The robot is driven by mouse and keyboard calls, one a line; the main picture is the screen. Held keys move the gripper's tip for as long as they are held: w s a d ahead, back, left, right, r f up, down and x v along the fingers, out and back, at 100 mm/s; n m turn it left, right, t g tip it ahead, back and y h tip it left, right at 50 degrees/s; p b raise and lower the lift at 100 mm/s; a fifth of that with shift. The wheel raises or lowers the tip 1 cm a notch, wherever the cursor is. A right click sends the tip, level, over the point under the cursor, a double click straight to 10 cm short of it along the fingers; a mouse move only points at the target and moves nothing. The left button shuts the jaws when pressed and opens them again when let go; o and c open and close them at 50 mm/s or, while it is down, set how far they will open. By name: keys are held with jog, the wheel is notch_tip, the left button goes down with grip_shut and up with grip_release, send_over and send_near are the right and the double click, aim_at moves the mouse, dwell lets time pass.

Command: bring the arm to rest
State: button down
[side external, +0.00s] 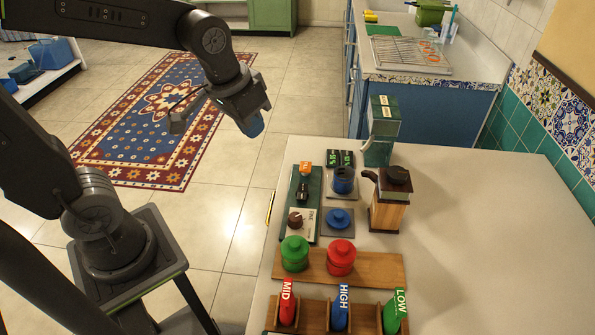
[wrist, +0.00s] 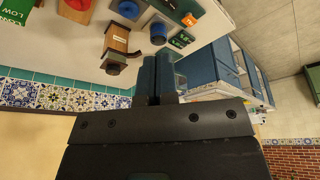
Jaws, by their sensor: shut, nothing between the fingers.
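My gripper (side external: 252,124) is raised at the upper middle of the side view, left of the white table's far end and apart from everything on it. Its blue fingers are together with nothing between them. In the wrist view the two fingers (wrist: 158,76) point up the picture, side by side. My arm reaches across from the upper left, and no object hangs from it.
A blue counter (side external: 425,108) stands behind. Open floor lies left.

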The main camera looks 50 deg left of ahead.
jog(key=s+r+m+t, duration=0.1)
jog(key=s+r+t, duration=0.1)
jog(key=s, duration=0.6)
jog(key=shift+d+r, duration=0.15)
